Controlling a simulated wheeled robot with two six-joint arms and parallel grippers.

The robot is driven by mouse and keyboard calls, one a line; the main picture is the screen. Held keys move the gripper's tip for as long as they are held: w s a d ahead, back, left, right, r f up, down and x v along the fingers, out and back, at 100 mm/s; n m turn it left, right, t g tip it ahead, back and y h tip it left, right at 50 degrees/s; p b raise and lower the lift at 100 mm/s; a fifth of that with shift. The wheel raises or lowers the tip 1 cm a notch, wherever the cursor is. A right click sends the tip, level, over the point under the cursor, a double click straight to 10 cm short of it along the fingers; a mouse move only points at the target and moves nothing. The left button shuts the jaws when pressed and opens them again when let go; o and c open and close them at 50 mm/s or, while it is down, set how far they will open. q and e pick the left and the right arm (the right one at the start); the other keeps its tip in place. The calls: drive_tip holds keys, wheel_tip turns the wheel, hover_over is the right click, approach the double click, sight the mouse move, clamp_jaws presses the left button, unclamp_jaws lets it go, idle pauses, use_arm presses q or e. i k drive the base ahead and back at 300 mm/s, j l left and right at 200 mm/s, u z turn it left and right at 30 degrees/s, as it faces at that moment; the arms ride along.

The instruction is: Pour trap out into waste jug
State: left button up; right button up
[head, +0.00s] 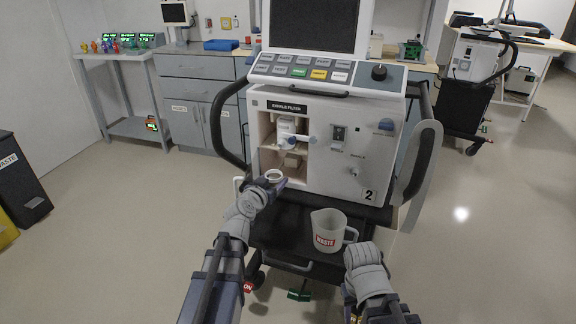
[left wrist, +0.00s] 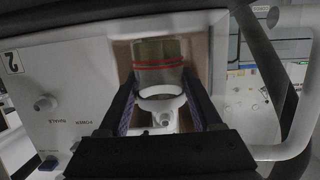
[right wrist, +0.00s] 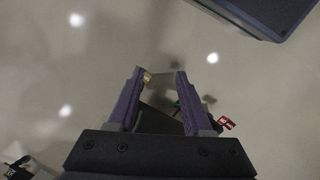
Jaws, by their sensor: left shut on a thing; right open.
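My left gripper (head: 271,183) is shut on the trap (left wrist: 158,62), a small clear cup with red lines around it. The trap's pale open rim (head: 275,175) shows in the head view, in front of the ventilator's lower opening. The waste jug (head: 328,231), a whitish pitcher with a red WASTE label and a handle on its right, stands upright on the ventilator's black shelf, to the right of and below the trap. My right gripper (right wrist: 159,82) is open and empty, pointing at the floor; its fingers are hard to see in the head view.
The ventilator (head: 345,150), numbered 2, has an open compartment (head: 268,142) labelled EXHALE FILTER with white fittings inside. Black curved handles (head: 222,125) flank it. The black shelf (head: 275,225) is clear left of the jug. A grey waste bin (head: 22,185) stands far left.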

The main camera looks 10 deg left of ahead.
sight(329, 225)
drive_tip(key=k+l, duration=0.7)
drive_tip(key=k, duration=0.2)
drive_tip(key=i+l, duration=0.2)
